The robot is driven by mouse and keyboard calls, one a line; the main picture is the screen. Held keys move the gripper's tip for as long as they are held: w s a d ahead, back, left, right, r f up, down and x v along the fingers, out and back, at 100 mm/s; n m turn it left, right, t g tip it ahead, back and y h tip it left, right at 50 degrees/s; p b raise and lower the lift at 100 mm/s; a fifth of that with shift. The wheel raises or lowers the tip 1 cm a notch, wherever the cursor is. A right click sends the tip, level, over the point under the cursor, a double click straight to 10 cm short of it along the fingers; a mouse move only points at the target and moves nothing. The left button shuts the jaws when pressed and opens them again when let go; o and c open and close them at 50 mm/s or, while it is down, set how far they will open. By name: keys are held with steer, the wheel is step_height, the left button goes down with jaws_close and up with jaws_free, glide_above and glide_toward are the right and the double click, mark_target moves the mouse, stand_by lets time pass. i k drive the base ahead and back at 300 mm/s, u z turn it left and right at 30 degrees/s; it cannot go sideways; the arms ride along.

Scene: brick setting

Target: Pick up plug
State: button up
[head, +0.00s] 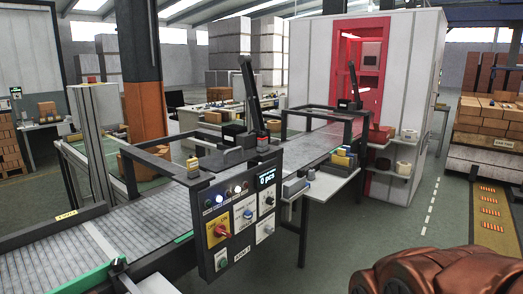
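I cannot make out a plug for certain in the head view. Small yellow and grey blocks (343,160) stand on a side shelf (333,169) beside the conveyor, right of centre. A grey piece with a blue part (307,185) lies at the near end of that shelf. These are too small to identify as a plug. My gripper is not recognisable in the view, so its opening and anything in it are not shown.
A control panel (238,219) with knobs and a display fronts the conveyor (130,232). A white booth with a red doorway (341,77) stands behind. A glossy brown shape (445,272) fills the lower right corner. Open floor (400,226) lies right of the conveyor; pallets of boxes (487,122) stand beyond.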

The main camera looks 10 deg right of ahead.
mark_target(263, 142)
steer(key=u, duration=0.55)
steer(key=k, duration=1.3)
steer(key=z, duration=0.05)
steer(key=i, duration=0.55)
steer(key=z, duration=0.85)
steer(key=i, duration=1.6)
steer(key=u, duration=1.3)
steer(key=i, duration=0.55)
steer(key=u, duration=0.5)
